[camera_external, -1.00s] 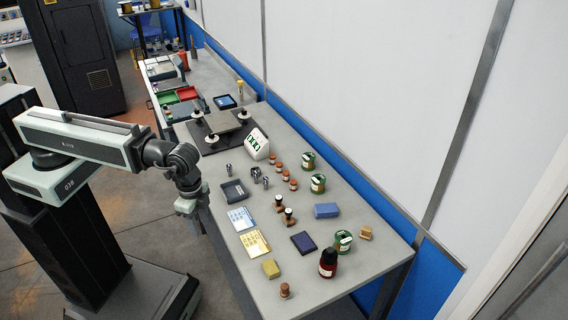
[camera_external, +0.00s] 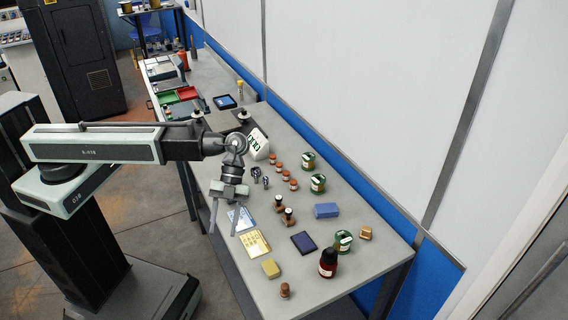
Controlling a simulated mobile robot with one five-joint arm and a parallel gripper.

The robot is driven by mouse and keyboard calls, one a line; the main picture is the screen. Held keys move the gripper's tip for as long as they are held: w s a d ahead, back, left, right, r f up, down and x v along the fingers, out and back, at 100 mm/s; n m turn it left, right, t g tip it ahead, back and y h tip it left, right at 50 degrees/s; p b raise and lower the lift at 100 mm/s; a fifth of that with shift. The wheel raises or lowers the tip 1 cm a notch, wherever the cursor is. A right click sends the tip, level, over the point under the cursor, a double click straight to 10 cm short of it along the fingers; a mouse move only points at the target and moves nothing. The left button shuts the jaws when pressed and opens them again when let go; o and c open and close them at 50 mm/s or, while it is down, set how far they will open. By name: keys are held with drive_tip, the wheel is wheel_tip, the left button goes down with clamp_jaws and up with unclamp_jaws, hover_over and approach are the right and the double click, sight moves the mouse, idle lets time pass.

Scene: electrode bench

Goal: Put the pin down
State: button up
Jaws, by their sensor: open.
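My gripper (camera_external: 224,230) hangs over the left part of the bench, pointing down. Its two long fingers are spread apart and I see nothing between them. Small metallic pieces (camera_external: 255,171) stand on the bench just right of my wrist; another (camera_external: 265,182) is beside it. One of these may be the pin, but they are too small to tell.
The grey bench (camera_external: 330,285) holds a blue-white card (camera_external: 245,217), a yellow card (camera_external: 255,243), dark-topped stamps (camera_external: 288,217), a blue block (camera_external: 326,210), green-labelled jars (camera_external: 318,183) and a dark red bottle (camera_external: 328,263). A white box (camera_external: 259,145) stands near my wrist.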

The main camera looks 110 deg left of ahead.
drive_tip(key=w+a+f+t+h+b, duration=0.1)
drive_tip(key=a+f+t+b, duration=0.15)
drive_tip(key=a, duration=0.45)
drive_tip(key=w+a+f+t+h+b, duration=0.1)
drive_tip(key=a+b, duration=0.2)
drive_tip(key=a, duration=0.5)
drive_tip(key=n+t+y+b, duration=0.1)
drive_tip(key=n+t+b, duration=0.4)
drive_tip(key=b, duration=0.3)
approach(256, 177)
drive_tip(key=shift+w+d+f, duration=0.15)
drive_tip(key=shift+w+f, duration=0.4)
drive_tip(key=shift+f, duration=0.05)
drive_tip(key=shift+w+d+f+y+b, duration=0.3)
drive_tip(key=shift+w+d+f+b, duration=0.4)
drive_tip(key=shift+w+d, duration=0.25)
drive_tip(key=b+x, duration=0.1)
drive_tip(key=x, duration=0.1)
drive_tip(key=b+x, duration=0.2)
drive_tip(key=shift+s+d+f, duration=0.1)
drive_tip(key=shift+d+f, duration=0.2)
drive_tip(key=shift+f, duration=0.05)
drive_tip(key=shift+w+d, duration=0.15)
drive_tip(key=shift+w, duration=0.05)
drive_tip(key=shift+r, duration=0.1)
drive_tip(key=shift+c, duration=0.4)
clamp_jaws()
